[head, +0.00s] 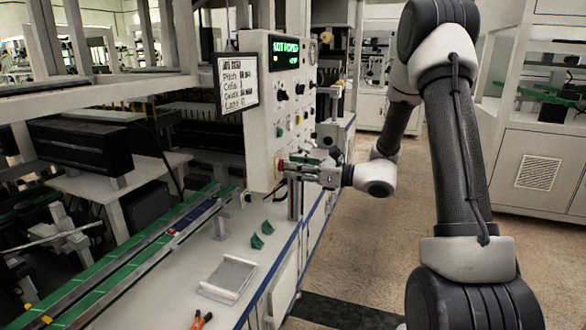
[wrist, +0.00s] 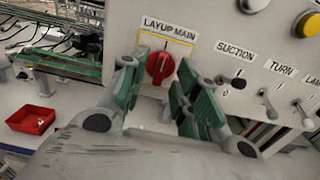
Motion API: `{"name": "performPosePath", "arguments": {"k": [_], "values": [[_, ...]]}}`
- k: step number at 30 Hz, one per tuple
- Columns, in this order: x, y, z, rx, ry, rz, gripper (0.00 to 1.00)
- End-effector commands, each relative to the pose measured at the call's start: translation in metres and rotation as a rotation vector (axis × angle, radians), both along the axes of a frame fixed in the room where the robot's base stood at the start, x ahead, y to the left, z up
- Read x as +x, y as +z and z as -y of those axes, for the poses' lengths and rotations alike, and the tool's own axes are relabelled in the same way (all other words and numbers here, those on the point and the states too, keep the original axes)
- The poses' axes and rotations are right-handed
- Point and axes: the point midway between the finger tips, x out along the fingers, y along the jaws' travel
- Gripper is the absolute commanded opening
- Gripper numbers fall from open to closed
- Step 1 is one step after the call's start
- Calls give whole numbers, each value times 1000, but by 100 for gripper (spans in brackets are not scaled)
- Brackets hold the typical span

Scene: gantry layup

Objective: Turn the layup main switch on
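The layup main switch (wrist: 159,67) is a red rotary knob on a yellow-edged plate under the label "LAYUP MAIN" in the wrist view. Its handle stands close to upright, leaning slightly. My gripper (wrist: 154,88) has green finger pads, spread apart on either side of the knob, with a visible gap to it. In the head view my gripper (head: 284,168) is at the lower part of the light grey control panel (head: 262,120), and the switch is mostly hidden there by the fingers.
Right of the switch are a suction knob (wrist: 238,82), a turn toggle (wrist: 267,103) and a yellow button (wrist: 308,24). A red tray (wrist: 31,119) lies at lower left. In the head view, a display (head: 284,52) and a hanging sign (head: 236,82) are above the gripper.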

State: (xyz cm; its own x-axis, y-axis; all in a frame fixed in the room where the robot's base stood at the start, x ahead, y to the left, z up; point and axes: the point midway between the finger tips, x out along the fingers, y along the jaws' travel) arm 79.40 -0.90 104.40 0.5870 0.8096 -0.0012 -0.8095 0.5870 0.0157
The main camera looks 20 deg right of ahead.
Motion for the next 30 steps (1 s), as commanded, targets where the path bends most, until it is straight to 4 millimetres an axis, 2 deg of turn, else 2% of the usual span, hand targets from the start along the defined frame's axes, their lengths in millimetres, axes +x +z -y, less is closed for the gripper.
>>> {"name": "performPosePath", "arguments": {"k": [9, 15, 20, 30], "values": [[-39, 0, 56, 0, -7, -1, 31], [-58, 0, 82, 1, -4, -1, 31], [-65, 0, 90, 1, -2, 0, 31], [-66, 0, 91, 1, -1, -1, 31]]}}
